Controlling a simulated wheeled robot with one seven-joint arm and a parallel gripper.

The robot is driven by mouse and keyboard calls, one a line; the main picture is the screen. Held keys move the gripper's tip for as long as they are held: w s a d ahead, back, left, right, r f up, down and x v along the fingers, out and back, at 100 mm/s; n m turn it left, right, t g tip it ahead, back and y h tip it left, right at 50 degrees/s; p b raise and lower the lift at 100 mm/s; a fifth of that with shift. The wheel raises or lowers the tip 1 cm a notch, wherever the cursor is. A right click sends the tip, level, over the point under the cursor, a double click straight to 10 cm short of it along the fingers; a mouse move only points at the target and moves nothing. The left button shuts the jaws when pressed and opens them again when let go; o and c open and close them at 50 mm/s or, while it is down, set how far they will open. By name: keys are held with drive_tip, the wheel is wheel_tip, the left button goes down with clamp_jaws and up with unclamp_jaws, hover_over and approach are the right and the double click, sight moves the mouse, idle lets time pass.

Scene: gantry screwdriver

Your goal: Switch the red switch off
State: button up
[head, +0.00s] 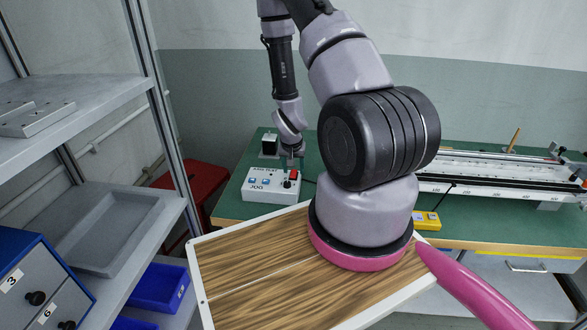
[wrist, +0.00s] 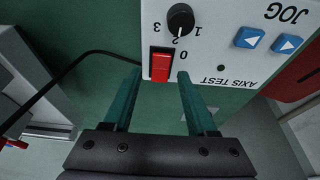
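The red switch (wrist: 160,66) is a small rocker in a black frame on a white control box (wrist: 220,70), close in front of my gripper in the wrist view. In the head view the box (head: 262,187) sits on the green bench, with the switch (head: 293,174) small at its right part. My gripper (wrist: 159,74) is open and empty. Its two green fingers point at the box face, with the switch seen between their tips. I cannot tell whether they touch the face, or which way the rocker is set.
A black knob (wrist: 180,17) marked with numbers sits beside the switch, and two blue arrow buttons (wrist: 268,40) are further right. A black cable (wrist: 70,68) runs left from the box. A rail assembly (head: 500,172) and a yellow device (head: 426,221) are on the bench to the right.

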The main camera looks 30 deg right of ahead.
drive_tip(key=shift+r, duration=0.1)
drive_tip(key=v, duration=1)
drive_tip(key=shift+r, duration=0.3)
drive_tip(key=shift+r, duration=0.1)
drive_tip(key=a+r+t+y, duration=0.1)
drive_tip(key=a+r, duration=0.2)
drive_tip(key=r, duration=0.8)
drive_tip(key=a+r+t+y, duration=0.1)
drive_tip(key=a+r+y, duration=0.15)
drive_tip(key=r, duration=0.85)
drive_tip(key=s+a+r+n+t, duration=0.1)
drive_tip(key=s+a+r, duration=0.1)
drive_tip(key=s+r, duration=0.6)
drive_tip(key=s+a+r+n+t, duration=0.1)
drive_tip(key=s+a+r, duration=0.2)
drive_tip(key=s+r, duration=0.5)
drive_tip(key=shift+r+n+y, duration=0.3)
drive_tip(key=shift+r+y, duration=0.05)
drive_tip(key=shift+r, duration=0.2)
